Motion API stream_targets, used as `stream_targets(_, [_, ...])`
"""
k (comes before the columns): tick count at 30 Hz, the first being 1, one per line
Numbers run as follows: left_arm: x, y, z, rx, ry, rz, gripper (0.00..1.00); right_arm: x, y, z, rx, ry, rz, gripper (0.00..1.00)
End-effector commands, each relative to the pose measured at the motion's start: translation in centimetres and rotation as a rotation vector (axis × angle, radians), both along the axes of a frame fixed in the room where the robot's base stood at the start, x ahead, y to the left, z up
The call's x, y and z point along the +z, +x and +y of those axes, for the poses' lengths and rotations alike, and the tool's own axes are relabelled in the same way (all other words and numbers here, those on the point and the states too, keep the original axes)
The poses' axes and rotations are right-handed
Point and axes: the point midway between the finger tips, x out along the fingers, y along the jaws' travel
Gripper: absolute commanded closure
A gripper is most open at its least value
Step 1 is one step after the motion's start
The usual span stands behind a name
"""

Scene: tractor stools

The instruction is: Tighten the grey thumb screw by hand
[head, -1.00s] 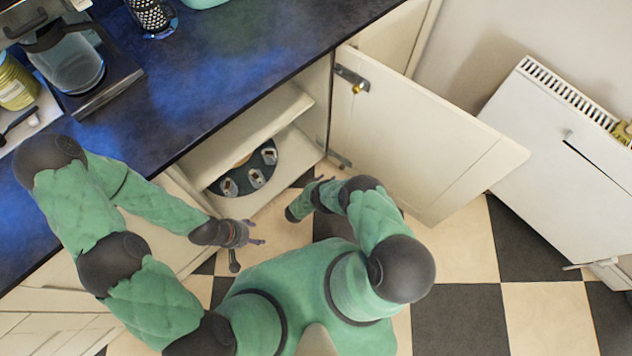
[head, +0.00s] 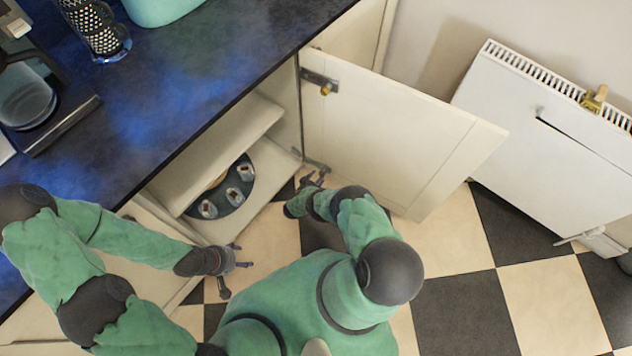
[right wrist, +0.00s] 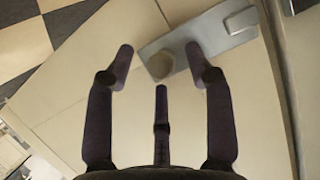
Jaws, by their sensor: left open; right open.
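In the right wrist view, a small round grey-beige knob (right wrist: 160,65), which looks like the thumb screw, sits on a grey metal hinge plate (right wrist: 215,32) on a cream panel. My right gripper (right wrist: 158,62) is open and empty. Its fingertips appear on either side of the knob; I cannot tell how far short of it they are. In the head view, my right gripper (head: 313,178) is by the lower hinge (head: 316,164) of the open cabinet door, and the screw is too small to make out there. My left gripper (head: 238,266) is open and empty above the floor.
The cabinet door (head: 400,130) stands open, with a brass screw (head: 325,90) on its upper hinge. Inside the cabinet, a dark round tray (head: 226,207) holds several jars. The dark countertop (head: 200,80) overhangs at left.

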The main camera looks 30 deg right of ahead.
Motion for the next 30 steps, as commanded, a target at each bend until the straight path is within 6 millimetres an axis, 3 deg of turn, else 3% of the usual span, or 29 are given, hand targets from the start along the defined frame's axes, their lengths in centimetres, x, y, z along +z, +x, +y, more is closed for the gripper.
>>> stream_targets(9, [-0.02,0.02,0.01,0.0,0.0,0.0,0.4,0.0,0.11,-0.15,0.0,-0.001,-0.001,0.49])
stream_targets(15, [-0.02,0.01,0.0,0.0,0.0,0.0,0.4,-0.02,0.1,-0.13,0.0,0.0,0.0,1.0])
stream_targets(19, [-0.03,0.02,0.0,0.0,0.0,0.0,0.4,-0.02,0.11,-0.11,0.001,0.0,0.0,1.0])
stream_targets(20, [-0.03,0.02,0.0,0.0,0.0,0.0,0.4,-0.03,0.12,-0.1,0.001,0.0,0.0,0.79])
stream_targets(22, [-0.03,0.02,0.0,0.0,0.0,0.0,0.4,-0.03,0.13,-0.1,0.002,0.001,0.0,0.98])
stream_targets(30, [0.23,0.01,0.0,0.0,0.0,0.0,0.4,-0.02,0.0,-0.22,0.001,0.045,-0.072,1.0])
